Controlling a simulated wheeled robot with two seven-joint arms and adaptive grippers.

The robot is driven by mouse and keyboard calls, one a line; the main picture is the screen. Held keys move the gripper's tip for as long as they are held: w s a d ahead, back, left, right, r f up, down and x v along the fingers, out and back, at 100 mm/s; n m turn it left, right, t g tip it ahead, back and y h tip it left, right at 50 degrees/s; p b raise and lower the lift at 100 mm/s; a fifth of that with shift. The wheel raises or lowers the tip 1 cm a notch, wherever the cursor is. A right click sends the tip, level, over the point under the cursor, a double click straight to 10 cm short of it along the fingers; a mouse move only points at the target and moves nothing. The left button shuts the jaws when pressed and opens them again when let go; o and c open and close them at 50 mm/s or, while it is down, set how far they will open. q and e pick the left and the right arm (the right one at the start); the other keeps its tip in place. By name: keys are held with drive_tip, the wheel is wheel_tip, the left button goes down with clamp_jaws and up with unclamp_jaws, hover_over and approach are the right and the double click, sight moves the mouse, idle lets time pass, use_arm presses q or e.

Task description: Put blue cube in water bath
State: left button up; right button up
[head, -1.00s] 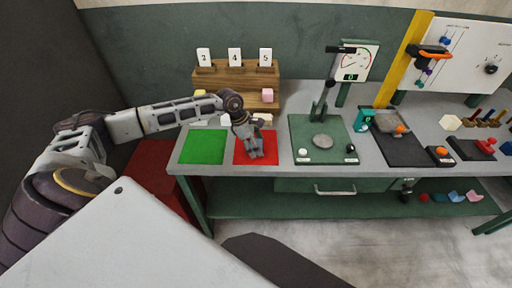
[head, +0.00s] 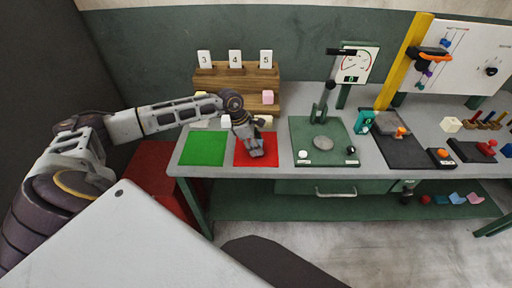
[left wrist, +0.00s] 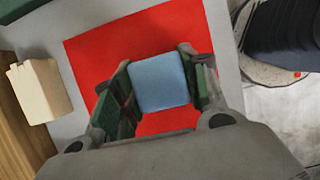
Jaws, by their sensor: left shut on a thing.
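The blue cube (left wrist: 158,82) is between the two green-padded fingers of my left gripper (left wrist: 160,88) in the left wrist view. The fingers are shut on its sides. In the head view my left gripper (head: 257,152) points down at the red mat (head: 241,158), and its fingers hide the cube there. I cannot tell whether the cube touches the red mat (left wrist: 88,60). I cannot make out a water bath for certain in either view. My right gripper is not in view.
A green mat (head: 203,149) lies to the left. A wooden rack (head: 215,80) with number cards stands behind. A cream block (left wrist: 40,90) is close to the gripper. The press (head: 320,158), a teal object (head: 364,122) and a dark plate (head: 398,150) are to the right.

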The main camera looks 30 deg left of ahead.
use_arm(q)
wheel_tip(320, 180, up, 8)
drive_tip(key=shift+f+b, duration=0.1)
drive_tip(key=shift+b, duration=0.4)
drive_tip(key=shift+r, duration=0.75)
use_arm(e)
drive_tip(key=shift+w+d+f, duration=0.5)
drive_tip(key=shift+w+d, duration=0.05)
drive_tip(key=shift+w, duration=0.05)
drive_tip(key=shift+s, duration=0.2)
